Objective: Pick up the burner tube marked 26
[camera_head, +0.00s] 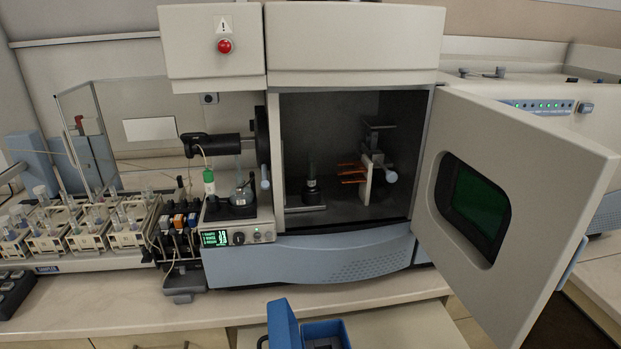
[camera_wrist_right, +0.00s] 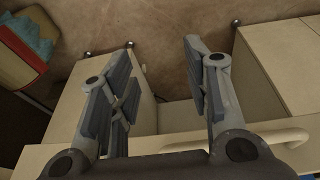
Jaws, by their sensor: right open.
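No burner tube with a readable 26 shows in either view. In the head view a small dark upright piece (camera_head: 312,188) stands on the floor of the open spectrometer chamber (camera_head: 345,125); I cannot tell whether it is a burner tube. An opened blue case (camera_head: 325,329) shows at the bottom edge, its inside mostly cut off. My right gripper (camera_wrist_right: 160,75) shows only in the right wrist view, open and empty, pointing at a brown floor between beige cabinet parts. My left gripper is not in view.
The chamber door (camera_head: 520,190) is swung wide open to the right. Copper-coloured coils (camera_head: 351,172) sit inside the chamber. Racks of sample vials (camera_head: 85,228) stand at the left. The counter front (camera_head: 130,318) is mostly clear.

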